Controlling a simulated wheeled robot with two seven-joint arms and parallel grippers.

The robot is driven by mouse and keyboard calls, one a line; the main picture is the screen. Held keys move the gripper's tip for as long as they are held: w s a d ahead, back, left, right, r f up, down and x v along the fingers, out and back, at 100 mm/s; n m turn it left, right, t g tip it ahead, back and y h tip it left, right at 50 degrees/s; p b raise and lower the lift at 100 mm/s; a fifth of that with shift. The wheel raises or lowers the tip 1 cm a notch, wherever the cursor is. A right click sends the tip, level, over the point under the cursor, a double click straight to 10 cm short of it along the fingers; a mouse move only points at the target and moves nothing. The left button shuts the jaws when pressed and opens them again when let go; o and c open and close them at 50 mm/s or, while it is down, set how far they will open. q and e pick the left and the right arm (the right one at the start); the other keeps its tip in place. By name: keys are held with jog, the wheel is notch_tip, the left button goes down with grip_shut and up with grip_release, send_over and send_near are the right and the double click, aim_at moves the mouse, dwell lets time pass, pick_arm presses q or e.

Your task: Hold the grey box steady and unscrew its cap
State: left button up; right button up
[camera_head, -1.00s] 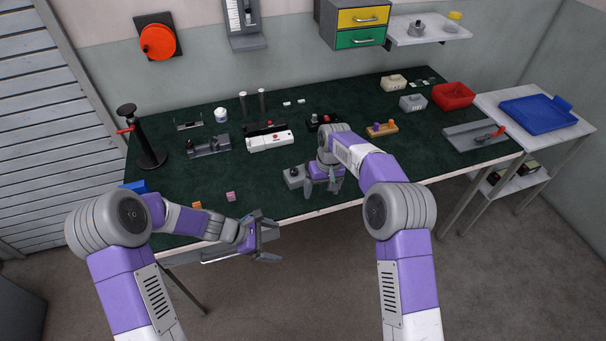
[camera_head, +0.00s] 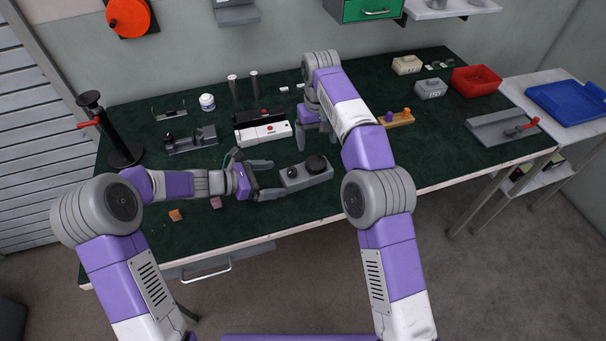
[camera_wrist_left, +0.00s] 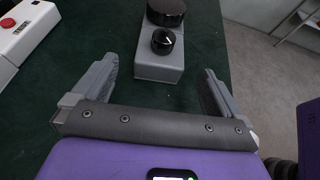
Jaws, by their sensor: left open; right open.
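The grey box (camera_head: 306,178) lies on the green bench top near its front edge. A large round black cap (camera_head: 316,163) sits on its far-right end and a smaller black knob (camera_head: 292,172) on its left end. My left gripper (camera_head: 275,178) is open at the box's left end. In the left wrist view the near end of the grey box (camera_wrist_left: 158,72) lies between the open fingertips, with a gap on each side. The cap (camera_wrist_left: 166,12) is cut by the top edge there. My right gripper (camera_head: 316,133) is open, behind the box, partly hidden by my arm.
A white box with a red button (camera_head: 264,133) stands behind my left gripper. Small orange (camera_head: 176,215) and pink (camera_head: 216,203) blocks lie at the front left. A wooden block with pegs (camera_head: 398,122) is right of my right arm.

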aim_at(294, 177)
pick_arm(q)
jog(key=shift+w+d+f, duration=0.1)
jog(key=shift+w+f, duration=0.1)
jog(key=shift+f, duration=0.05)
pick_arm(e)
jog(key=shift+w+f, duration=0.15)
jog(key=shift+f, duration=0.1)
pick_arm(q)
jog(key=shift+d, duration=0.3)
pick_arm(e)
jog(key=shift+r, duration=0.15)
pick_arm(q)
jog(key=x, duration=0.6)
jog(key=shift+w+d+f, duration=0.1)
jog(key=shift+d, duration=0.25)
jog(key=shift+c, duration=0.2)
pick_arm(e)
jog(key=shift+s, duration=0.2)
